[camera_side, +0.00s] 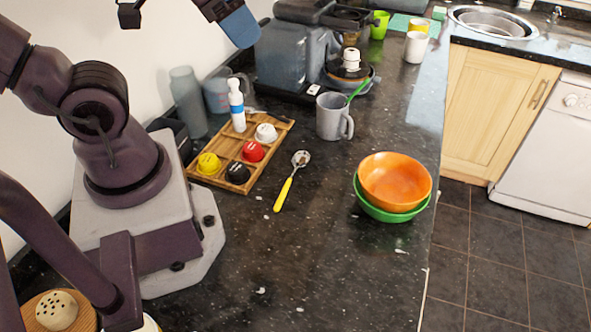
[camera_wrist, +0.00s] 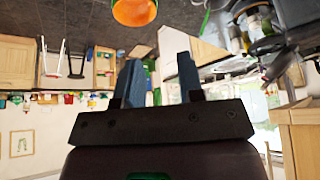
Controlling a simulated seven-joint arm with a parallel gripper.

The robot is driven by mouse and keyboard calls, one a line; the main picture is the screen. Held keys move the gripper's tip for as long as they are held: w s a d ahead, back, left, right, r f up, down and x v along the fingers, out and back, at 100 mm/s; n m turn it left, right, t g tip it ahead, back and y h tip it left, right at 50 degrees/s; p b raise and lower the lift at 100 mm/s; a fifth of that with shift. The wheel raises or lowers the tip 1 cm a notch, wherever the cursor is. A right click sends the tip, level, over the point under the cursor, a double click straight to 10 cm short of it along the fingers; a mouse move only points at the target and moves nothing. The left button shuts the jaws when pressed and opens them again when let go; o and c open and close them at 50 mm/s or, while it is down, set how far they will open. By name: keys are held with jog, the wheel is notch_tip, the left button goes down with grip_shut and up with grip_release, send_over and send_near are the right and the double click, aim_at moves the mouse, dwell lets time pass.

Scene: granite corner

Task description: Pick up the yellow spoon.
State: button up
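The yellow spoon (camera_side: 284,193) lies flat on the dark granite counter in the side view. Its yellow handle points toward the camera and its metal bowl end points away, with something brownish in it. My gripper (camera_side: 238,24) is high at the top edge of the side view, well above the counter and apart from the spoon, with one blue finger showing. In the wrist view both blue fingers of my gripper (camera_wrist: 160,73) stand apart with an empty gap between them. I cannot make out the spoon in the wrist view.
A wooden tray (camera_side: 211,176) with several coloured capsules lies left of the spoon. A grey mug (camera_side: 331,123) stands behind it. An orange bowl (camera_side: 394,181), also in the wrist view (camera_wrist: 134,11), sits in a green bowl (camera_side: 388,213) on the right. Counter in front is clear.

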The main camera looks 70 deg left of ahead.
jog(key=shift+c, duration=1.3)
jog(key=n+g+y, duration=0.1)
jog(key=n+g, duration=0.6)
jog(key=n, duration=0.3)
send_near(288, 183)
jog(key=f, duration=0.3)
jog(key=shift+s+d+f, duration=0.15)
jog(key=shift+s+f, duration=0.2)
jog(key=shift+f, duration=0.05)
jog(key=shift+s+a+f, duration=0.1)
jog(key=shift+a+f, duration=0.1)
jog(key=shift+f, duration=0.7)
jog(key=shift+a+f, duration=0.15)
jog(key=shift+f, duration=0.7)
jog(key=shift+s+a+f, duration=0.1)
jog(key=shift+a+f, duration=0.1)
jog(key=shift+f, duration=0.7)
